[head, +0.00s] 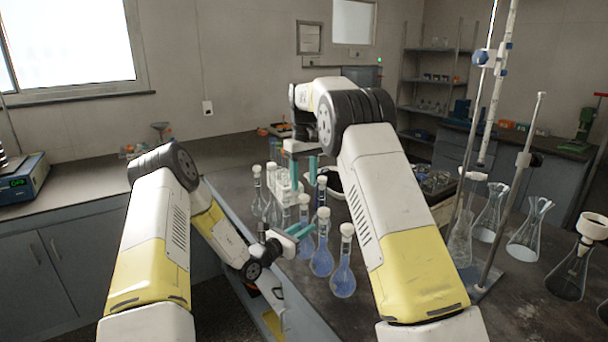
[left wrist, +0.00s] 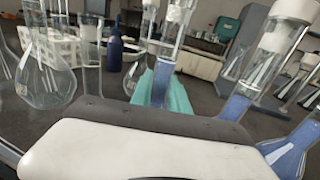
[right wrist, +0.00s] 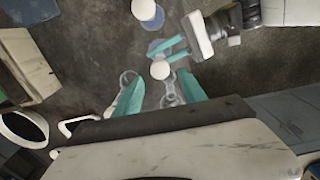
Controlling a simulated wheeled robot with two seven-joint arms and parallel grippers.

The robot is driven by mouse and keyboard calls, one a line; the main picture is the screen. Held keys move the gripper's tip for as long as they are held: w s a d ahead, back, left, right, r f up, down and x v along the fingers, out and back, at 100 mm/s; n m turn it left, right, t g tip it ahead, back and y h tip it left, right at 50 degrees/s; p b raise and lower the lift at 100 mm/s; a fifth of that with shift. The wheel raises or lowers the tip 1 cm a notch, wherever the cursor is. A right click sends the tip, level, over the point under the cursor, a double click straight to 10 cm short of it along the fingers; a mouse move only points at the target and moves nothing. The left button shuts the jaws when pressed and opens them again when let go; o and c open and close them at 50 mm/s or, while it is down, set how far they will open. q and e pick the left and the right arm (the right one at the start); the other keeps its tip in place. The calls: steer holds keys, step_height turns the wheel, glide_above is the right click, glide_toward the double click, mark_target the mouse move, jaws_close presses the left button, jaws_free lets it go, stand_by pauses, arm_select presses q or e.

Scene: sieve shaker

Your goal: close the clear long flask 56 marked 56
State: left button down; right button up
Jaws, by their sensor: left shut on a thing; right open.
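Several long-necked clear flasks stand at the near left corner of the bench, some with blue liquid and white tops; no marking is readable. My left gripper (head: 297,231) is shut on the neck of one blue-filled flask (head: 304,212). That neck (left wrist: 161,84) rises between the teal fingers in the left wrist view. A white top (right wrist: 160,70) shows beside the left fingers in the right wrist view; I cannot tell how it sits. My right gripper (head: 304,169) is open and empty above the flasks. Two more blue flasks (head: 322,262) (head: 343,282) stand in front.
Clear flasks (head: 257,205) and a white rack (head: 283,184) stand close behind and left. A dark blue bottle (left wrist: 115,48) is beyond. A metal stand (head: 508,205) and conical flasks (head: 529,238) occupy the right side. The bench edge is close at left.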

mark_target(304, 196)
step_height(304, 196, down, 6)
stand_by(0.4)
jaws_close()
steer(key=shift+o, duration=0.7)
jaws_free()
steer(key=shift+r, duration=0.1)
step_height(304, 196, up, 12)
